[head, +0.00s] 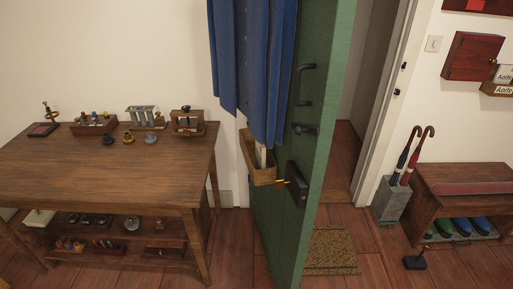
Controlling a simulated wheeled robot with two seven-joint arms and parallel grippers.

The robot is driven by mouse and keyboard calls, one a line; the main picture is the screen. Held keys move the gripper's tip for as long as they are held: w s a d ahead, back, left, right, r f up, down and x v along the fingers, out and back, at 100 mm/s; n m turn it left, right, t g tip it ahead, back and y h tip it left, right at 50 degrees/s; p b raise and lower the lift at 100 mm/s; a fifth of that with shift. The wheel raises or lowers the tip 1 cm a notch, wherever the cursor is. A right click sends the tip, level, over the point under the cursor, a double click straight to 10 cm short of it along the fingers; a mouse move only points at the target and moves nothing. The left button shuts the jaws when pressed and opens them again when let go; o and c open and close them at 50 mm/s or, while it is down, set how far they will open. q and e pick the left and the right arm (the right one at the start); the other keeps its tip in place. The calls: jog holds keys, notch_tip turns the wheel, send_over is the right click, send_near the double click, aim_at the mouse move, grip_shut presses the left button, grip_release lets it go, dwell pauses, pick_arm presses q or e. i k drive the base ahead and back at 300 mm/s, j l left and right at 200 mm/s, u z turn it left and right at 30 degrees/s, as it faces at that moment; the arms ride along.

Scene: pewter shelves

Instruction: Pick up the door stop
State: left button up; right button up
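What looks like the door stop (415,261) is a small dark block with an upright, knobbed handle. It stands on the wooden floor at the lower right, in front of the bench. The green door (322,130) stands open in the middle. Neither of my grippers shows in the head view.
A wooden table (110,170) with several small items stands at the left. A doormat (331,250) lies right of the door. A grey umbrella stand (391,203) and a low bench (463,185) with shoes are at the right.

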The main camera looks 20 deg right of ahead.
aim_at(415, 262)
jog(key=j+z, duration=0.3)
jog(key=z, duration=2)
jog(key=i+z, duration=0.3)
jog(key=i, duration=0.7)
jog(key=i+u, duration=0.35)
jog(key=i, duration=0.15)
jog(key=i+l+u, duration=0.1)
jog(key=i+u, duration=0.25)
jog(key=i, duration=0.15)
jog(key=i+j+u, duration=0.2)
jog(key=i+u, duration=0.15)
jog(key=i, duration=0.15)
jog(key=i+u, duration=0.4)
jog(key=i, duration=0.1)
